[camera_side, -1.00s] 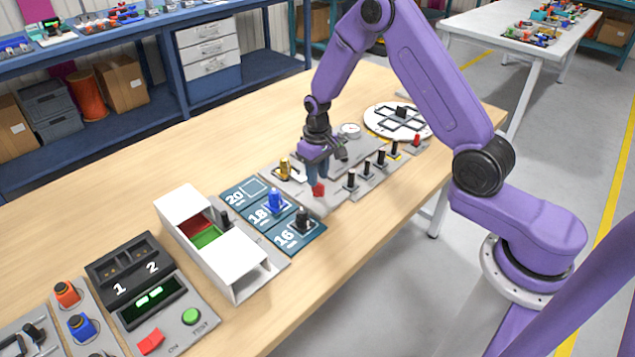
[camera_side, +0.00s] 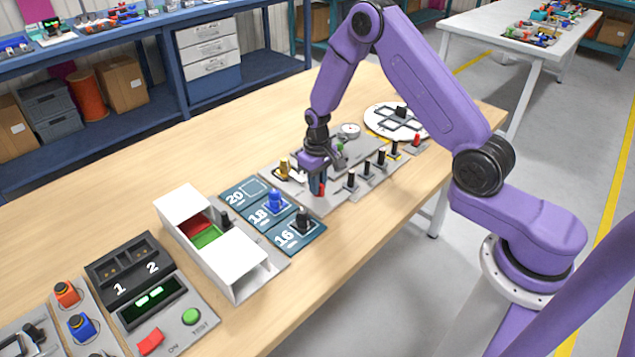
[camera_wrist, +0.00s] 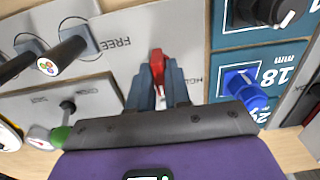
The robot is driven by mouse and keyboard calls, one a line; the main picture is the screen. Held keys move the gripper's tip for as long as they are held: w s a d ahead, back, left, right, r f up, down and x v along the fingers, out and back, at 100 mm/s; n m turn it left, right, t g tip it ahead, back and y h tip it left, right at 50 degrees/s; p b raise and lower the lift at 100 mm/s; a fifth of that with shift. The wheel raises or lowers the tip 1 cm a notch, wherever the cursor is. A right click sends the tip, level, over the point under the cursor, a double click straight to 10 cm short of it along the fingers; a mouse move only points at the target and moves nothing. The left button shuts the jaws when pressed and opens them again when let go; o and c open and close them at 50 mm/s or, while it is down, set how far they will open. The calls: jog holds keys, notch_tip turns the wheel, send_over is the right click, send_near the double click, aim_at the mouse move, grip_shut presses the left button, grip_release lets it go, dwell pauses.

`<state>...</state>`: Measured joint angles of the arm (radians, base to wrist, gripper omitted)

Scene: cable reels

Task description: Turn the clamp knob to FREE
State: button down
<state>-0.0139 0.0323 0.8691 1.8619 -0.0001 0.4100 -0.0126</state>
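The red clamp knob (camera_wrist: 158,62) sits on a grey panel between the printed words FREE, to its left in the wrist view, and HOLD, to its right. My gripper (camera_wrist: 158,78) is down at the knob, with one blue-grey finger on each side. The fingers look closed on it, though the contact is partly hidden. In the side view, my gripper (camera_side: 317,185) points down at the panel and a bit of red knob (camera_side: 322,189) shows by the fingertips.
Black-handled levers (camera_side: 366,167) stand close to the right of my gripper. A brass-coloured part (camera_side: 284,168) is at its left. The numbered blue plates with a blue knob (camera_side: 273,200) and black knob (camera_side: 302,221) lie nearer the camera. A white round plate (camera_side: 384,116) is behind.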

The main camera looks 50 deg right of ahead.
jog(key=m, duration=0.9)
jog(key=shift+m, duration=2.7)
jog(key=m, duration=0.4)
jog(key=c, duration=1.1)
grip_release()
